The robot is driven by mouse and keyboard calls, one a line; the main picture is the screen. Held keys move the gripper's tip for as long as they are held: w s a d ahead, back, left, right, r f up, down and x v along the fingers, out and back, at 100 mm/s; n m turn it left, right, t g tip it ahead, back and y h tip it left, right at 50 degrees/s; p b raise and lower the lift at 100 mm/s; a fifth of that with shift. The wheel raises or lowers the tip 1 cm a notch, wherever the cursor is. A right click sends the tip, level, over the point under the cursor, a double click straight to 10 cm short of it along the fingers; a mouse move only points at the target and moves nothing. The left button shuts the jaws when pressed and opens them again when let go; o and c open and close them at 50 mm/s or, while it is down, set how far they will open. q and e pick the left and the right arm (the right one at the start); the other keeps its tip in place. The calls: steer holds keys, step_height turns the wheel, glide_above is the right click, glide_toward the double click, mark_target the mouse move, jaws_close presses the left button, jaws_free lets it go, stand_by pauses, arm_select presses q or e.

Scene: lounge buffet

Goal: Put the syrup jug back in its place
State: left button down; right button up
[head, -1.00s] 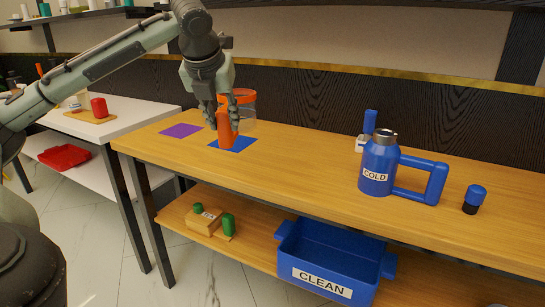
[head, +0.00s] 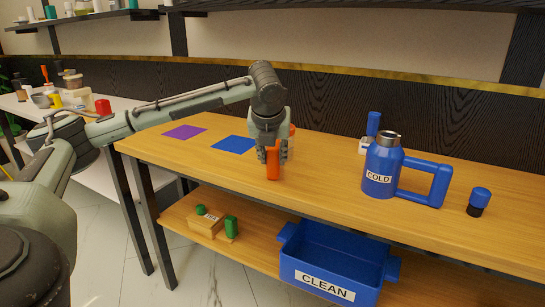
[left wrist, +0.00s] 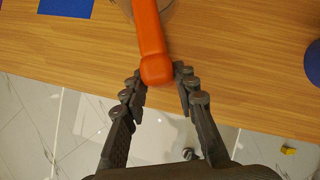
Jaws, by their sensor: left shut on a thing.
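The syrup jug (head: 273,170) shows as an orange handle with a bit of orange rim behind my left gripper (head: 272,156). Most of its body is hidden in the head view. My left gripper is shut on the handle, over the wooden counter to the right of the blue mat (head: 233,144). I cannot tell whether the jug's base touches the wood. In the left wrist view the orange handle (left wrist: 150,35) runs between the fingertips, with part of the round body at the top edge. The purple mat (head: 185,132) and the blue mat are both bare. My right gripper is not in view.
A blue COLD jug (head: 381,168) stands on the counter (head: 330,190) to the right, with a blue-topped shaker (head: 479,197) beyond it. A blue CLEAN bin (head: 330,265) and a wooden block (head: 206,225) are on the lower shelf. The counter's middle is clear.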

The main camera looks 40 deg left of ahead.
arm_select(q)
steer(key=c, duration=1.6)
jaws_free()
steer(key=o, duration=0.4)
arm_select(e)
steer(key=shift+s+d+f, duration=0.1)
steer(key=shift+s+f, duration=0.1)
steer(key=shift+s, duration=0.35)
arm_select(q)
steer(key=v, duration=0.4)
steer(key=shift+d+r+p, duration=0.1)
steer(key=shift+r+p, duration=0.2)
steer(key=v, duration=0.7)
steer(key=shift+s+d+r+p, duration=0.1)
steer(key=shift+s+r+p, duration=0.1)
steer(key=shift+p, duration=0.2)
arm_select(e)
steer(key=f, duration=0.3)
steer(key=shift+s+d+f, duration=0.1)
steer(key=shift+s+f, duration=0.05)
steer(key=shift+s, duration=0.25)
